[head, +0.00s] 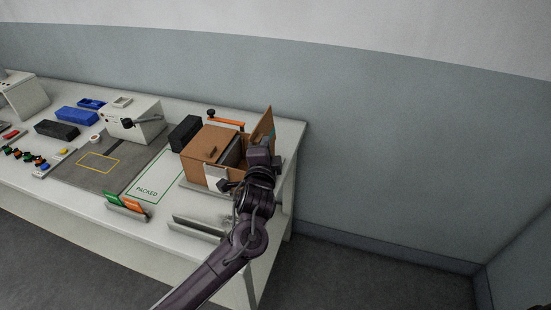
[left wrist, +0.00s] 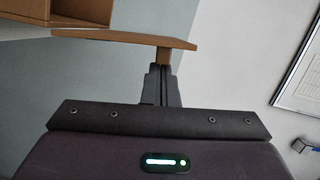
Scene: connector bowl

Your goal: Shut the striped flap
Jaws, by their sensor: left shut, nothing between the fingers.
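A brown cardboard box (head: 203,146) stands at the right end of the table. An open flap (head: 267,119) stands up from its right side; I cannot make out stripes on it. My left gripper (head: 262,148) is shut and empty, just in front of this raised flap, and hides its lower part. In the left wrist view, the shut fingers (left wrist: 162,80) point at a brown panel edge (left wrist: 125,39), which looks like the flap; I cannot tell whether they touch. The box (left wrist: 25,9) shows in the upper left there. My right gripper is not in view.
An orange-handled tool (head: 228,121) and a black block (head: 184,132) are behind and left of the box. A green and orange holder (head: 127,205) and a grey rail (head: 197,226) are in front. The PACKED area (head: 150,180) is clear. The table's right edge is close.

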